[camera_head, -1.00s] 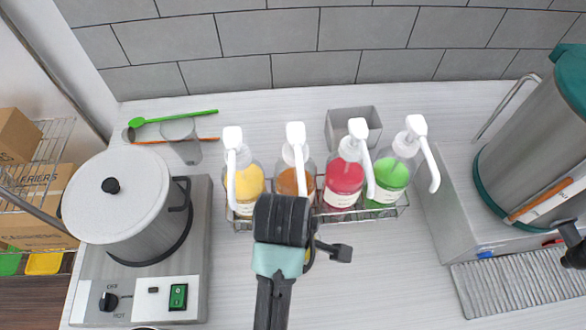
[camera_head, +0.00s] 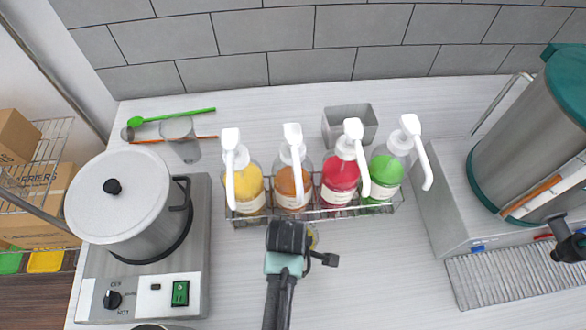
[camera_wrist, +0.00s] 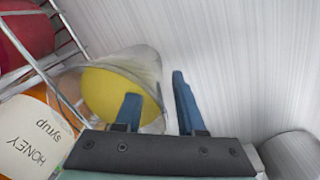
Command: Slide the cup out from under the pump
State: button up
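The clear cup (camera_wrist: 100,93) with yellow contents shows in the wrist view beside the rack, close to the honey syrup bottle. In the head view only a sliver of the cup (camera_head: 313,239) shows, past my gripper and in front of the orange bottle (camera_head: 291,188) with its white pump (camera_head: 293,138). My gripper (camera_wrist: 155,88) has its two blue fingers apart. The left finger overlaps the cup in the wrist view and the right finger lies just outside its wall. I cannot tell whether either touches it. In the head view the fingertips are hidden behind my wrist.
The wire rack (camera_head: 345,211) also holds yellow, red and green pump bottles. A pot (camera_head: 120,200) on a hot plate stands left, a large steel dispenser (camera_head: 535,140) right. A grey metal container (camera_head: 350,127) sits behind the rack. The counter at front right (camera_head: 385,275) is clear.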

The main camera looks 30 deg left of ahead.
jog(key=shift+f, duration=0.25)
jog(key=shift+c, duration=0.2)
grip_shut()
dwell(1.1)
